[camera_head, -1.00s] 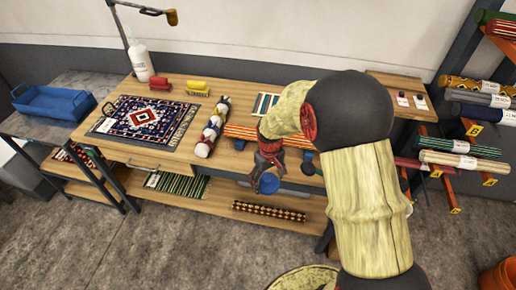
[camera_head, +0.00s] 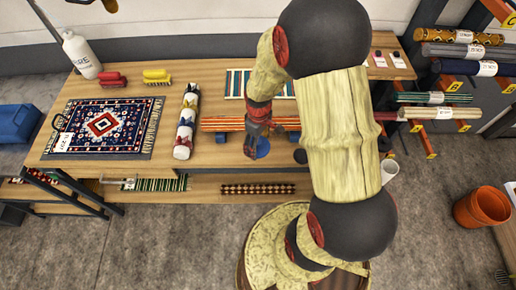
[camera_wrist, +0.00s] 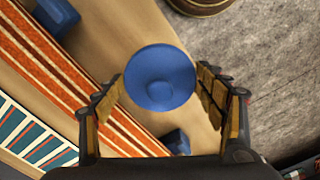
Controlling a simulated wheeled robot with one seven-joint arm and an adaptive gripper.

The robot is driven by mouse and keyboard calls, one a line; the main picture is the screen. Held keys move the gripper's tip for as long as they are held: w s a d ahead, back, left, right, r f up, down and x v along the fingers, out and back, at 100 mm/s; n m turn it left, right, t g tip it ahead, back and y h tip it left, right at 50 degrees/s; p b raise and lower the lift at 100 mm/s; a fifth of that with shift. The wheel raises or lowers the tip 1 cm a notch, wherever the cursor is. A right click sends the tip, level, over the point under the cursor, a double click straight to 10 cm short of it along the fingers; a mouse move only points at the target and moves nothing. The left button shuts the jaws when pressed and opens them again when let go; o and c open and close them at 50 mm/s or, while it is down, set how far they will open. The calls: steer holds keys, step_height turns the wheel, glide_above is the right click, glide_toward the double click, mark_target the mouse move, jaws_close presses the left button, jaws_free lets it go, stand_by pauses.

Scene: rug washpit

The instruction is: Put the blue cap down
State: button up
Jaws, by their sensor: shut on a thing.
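The blue cap (camera_wrist: 160,78) is a round blue disc with a small dimple in its middle, held between the two fingers of my gripper (camera_wrist: 162,88) in the wrist view. In the head view my gripper (camera_head: 259,136) points down over the front part of the wooden table (camera_head: 215,160), with the blue cap (camera_head: 262,148) showing just below its fingers. Whether the cap touches the tabletop cannot be told.
A striped orange roll (camera_head: 222,124) lies right behind the gripper on blue supports. A patterned rolled rug (camera_head: 186,122) and a flat rug (camera_head: 103,127) lie to the left. A white mug (camera_head: 389,170) and a dark round thing (camera_head: 300,156) are to the right.

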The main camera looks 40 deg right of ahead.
mark_target(259, 149)
steer(key=shift+s+f+b, duration=0.1)
steer(key=shift+f+b, duration=0.2)
steer(key=shift+f, duration=1.5)
steer(key=shift+f, duration=0.15)
steer(key=o, duration=0.9)
